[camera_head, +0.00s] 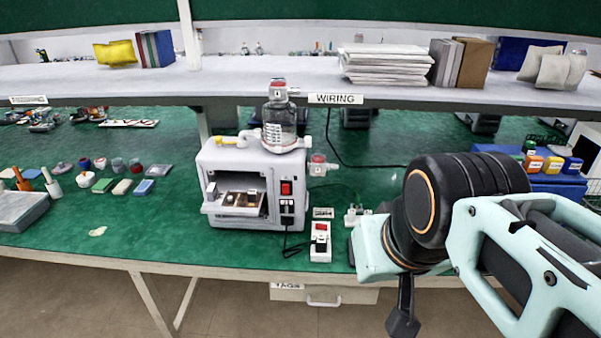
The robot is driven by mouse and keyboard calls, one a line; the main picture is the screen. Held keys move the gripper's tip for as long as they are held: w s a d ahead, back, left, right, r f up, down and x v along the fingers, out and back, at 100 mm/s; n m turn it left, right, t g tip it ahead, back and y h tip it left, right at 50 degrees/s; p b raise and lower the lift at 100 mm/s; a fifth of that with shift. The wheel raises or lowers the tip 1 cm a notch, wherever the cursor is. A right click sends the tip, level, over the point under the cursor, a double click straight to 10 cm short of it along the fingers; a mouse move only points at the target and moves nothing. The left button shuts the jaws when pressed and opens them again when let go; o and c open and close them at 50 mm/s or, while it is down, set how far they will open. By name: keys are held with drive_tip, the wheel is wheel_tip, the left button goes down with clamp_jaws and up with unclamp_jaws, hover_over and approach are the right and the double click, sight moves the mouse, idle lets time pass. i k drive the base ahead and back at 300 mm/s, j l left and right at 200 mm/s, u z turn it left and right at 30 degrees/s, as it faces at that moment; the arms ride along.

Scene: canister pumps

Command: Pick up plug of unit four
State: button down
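A white pump unit (225,165) stands on the green bench with a clear canister (279,125) on top. The small mark on the canister's red-and-white cap is too small to read surely. A black cord (290,250) runs from the unit's lower front to the bench. A white socket block (320,255) stands right of the unit, and a dark plug (321,238) appears seated in it. My gripper (403,318) hangs at lower right, in front of the bench edge, apart from the plug. Its fingers show edge-on, so their opening is hidden.
Small white fittings (357,214) lie right of the socket block, close to my arm. The shelf (240,85) with a WIRING label overhangs the bench behind the unit. Colored blocks and pots (122,187) lie left. A drawer (320,295) is below. Bench between pots and unit is mostly clear.

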sight(321, 242)
drive_tip(key=i+l+u, duration=0.2)
drive_tip(key=l, duration=0.2)
drive_tip(key=k, duration=0.5)
drive_tip(key=i+j, duration=0.1)
drive_tip(key=i, duration=0.55)
drive_tip(key=i+z, duration=0.1)
drive_tip(key=i, duration=0.5)
drive_tip(key=l+u, duration=0.25)
drive_tip(key=i+j, duration=0.1)
